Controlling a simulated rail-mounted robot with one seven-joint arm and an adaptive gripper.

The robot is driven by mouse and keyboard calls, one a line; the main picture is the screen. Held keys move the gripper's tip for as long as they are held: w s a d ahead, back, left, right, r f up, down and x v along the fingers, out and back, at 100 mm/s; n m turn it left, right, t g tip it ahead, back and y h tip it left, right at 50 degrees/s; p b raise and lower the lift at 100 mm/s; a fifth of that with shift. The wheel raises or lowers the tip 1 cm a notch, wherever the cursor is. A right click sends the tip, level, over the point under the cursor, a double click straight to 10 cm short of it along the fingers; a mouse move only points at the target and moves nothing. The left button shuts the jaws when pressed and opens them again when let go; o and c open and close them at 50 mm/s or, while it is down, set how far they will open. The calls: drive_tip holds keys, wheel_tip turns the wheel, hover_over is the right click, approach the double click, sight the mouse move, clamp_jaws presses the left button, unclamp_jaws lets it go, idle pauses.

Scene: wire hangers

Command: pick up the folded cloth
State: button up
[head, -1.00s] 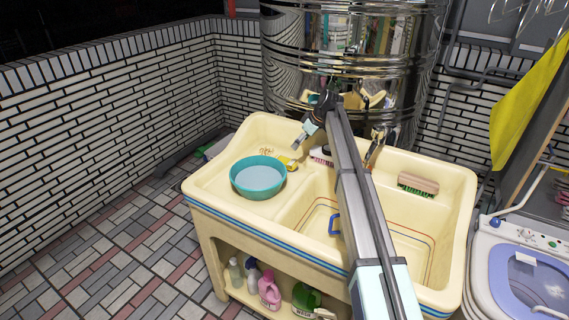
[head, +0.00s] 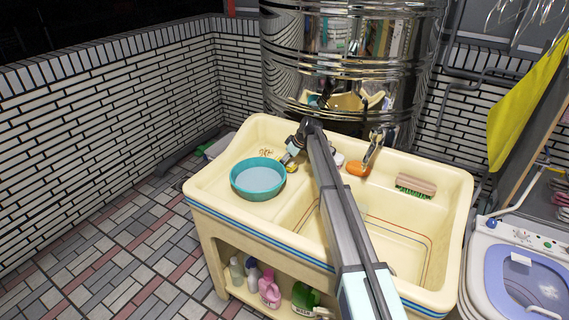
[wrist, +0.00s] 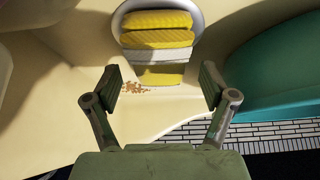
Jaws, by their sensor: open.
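The folded cloth (wrist: 158,40) is yellow with a white band, stacked in layers, and lies against a pale rounded rim at the top of the wrist view. In the head view a bit of its yellow (head: 291,168) shows beside the teal basin, partly hidden by my gripper (head: 289,158). In the wrist view my gripper (wrist: 161,84) is open and empty. Its two fingers stand apart on either side, below the cloth in the picture, with the cloth lined up between them and not touched.
The teal basin (head: 258,190) stands close on the cloth's left in the head view; its wall (wrist: 285,78) is near my right finger in the wrist view. An orange item (head: 358,168) and a brush (head: 416,185) lie on the cream sink (head: 225,160).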

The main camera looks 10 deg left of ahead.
drive_tip(key=shift+w+a+f, duration=0.15)
drive_tip(key=shift+a+f, duration=0.15)
drive_tip(key=shift+f, duration=0.35)
drive_tip(key=shift+f, duration=0.25)
drive_tip(key=c, duration=1.1)
